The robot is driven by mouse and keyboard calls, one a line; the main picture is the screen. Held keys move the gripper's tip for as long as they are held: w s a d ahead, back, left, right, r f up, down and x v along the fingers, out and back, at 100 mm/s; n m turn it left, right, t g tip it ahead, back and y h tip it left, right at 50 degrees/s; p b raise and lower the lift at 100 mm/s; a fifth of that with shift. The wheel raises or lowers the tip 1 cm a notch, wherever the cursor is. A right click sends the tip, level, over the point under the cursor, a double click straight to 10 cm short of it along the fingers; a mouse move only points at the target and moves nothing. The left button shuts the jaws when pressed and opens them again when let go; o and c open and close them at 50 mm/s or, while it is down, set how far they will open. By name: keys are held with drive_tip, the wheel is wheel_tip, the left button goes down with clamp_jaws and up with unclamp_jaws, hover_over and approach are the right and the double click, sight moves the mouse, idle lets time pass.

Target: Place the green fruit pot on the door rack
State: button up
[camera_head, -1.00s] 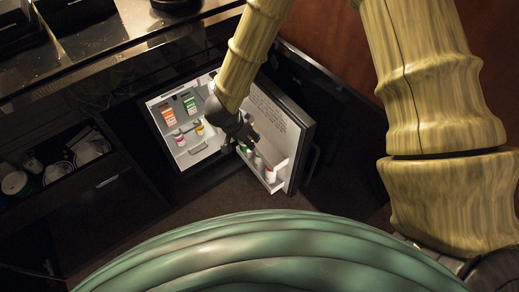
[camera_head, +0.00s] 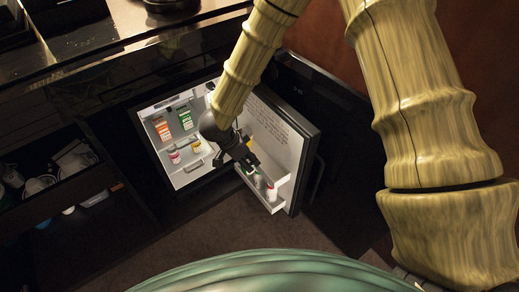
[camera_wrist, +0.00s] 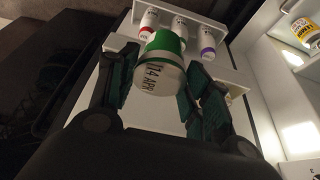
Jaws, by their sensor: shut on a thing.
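The green fruit pot (camera_wrist: 160,64), white with a green band and a printed date, is between the two dark fingers of my gripper (camera_wrist: 160,82) in the wrist view. My gripper is shut on it. In the head view my gripper (camera_head: 250,162) is at the open fridge door, just above the door rack (camera_head: 281,205); the pot is hard to make out there. In the wrist view the white door rack (camera_wrist: 215,22) lies just beyond the pot and holds several small white bottles with red and purple bands. The pot overlaps the middle bottle, so their gap cannot be told.
The open fridge (camera_head: 152,130) has orange and green cartons (camera_head: 162,128) and small bottles (camera_head: 174,155) inside. A bottle with a yellow label (camera_wrist: 302,30) shows at the right of the wrist view. Cups (camera_head: 38,185) stand in the dark cabinet at left. The floor before the fridge is clear.

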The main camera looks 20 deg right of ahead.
drive_tip(key=w+d+f+b, duration=0.1)
drive_tip(key=w+d, duration=0.1)
drive_tip(key=w+d+f, duration=0.1)
drive_tip(key=w+d, duration=0.1)
drive_tip(key=w+d+f+b, duration=0.1)
drive_tip(key=w+d, duration=0.1)
drive_tip(key=shift+w+d+f+b, duration=0.3)
drive_tip(key=shift+w+f+b, duration=0.05)
drive_tip(key=shift+f, duration=0.3)
drive_tip(key=shift+f, duration=0.15)
drive_tip(key=o, duration=1.1)
drive_tip(key=p+v, duration=0.3)
drive_tip(key=v, duration=0.9)
